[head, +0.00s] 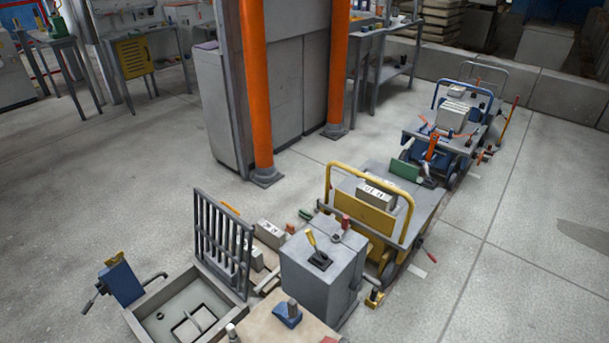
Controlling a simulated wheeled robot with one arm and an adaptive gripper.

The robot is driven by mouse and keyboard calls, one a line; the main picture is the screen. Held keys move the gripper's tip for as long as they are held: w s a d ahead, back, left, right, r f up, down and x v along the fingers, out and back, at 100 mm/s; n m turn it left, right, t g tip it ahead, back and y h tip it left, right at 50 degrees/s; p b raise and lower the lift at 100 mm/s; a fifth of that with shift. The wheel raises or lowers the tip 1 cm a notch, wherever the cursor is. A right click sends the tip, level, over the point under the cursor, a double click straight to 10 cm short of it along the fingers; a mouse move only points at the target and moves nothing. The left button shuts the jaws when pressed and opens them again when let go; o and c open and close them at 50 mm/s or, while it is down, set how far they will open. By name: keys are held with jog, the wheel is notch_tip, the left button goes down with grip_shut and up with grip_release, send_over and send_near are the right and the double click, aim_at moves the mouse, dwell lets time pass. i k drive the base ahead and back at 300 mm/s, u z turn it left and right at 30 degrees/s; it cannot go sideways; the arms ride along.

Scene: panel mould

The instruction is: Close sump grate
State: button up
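The sump grate (223,240) is a dark grey barred panel. It stands nearly upright, raised at the back right edge of the sump (158,299). The sump is a grey square-rimmed pit at the bottom left, open at the top. The near part of the sump is cut off by the bottom edge of the picture. My gripper is not in view.
A blue box with a crank (121,282) stands left of the sump. A grey cabinet with a lever (322,275) stands to its right, near a beige top (262,325) bearing a blue fixture. A yellow-railed cart (365,215) is behind. Floor at left is clear.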

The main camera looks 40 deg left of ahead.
aim_at(245, 226)
jog(key=i, duration=3.7)
jog(key=u, duration=4)
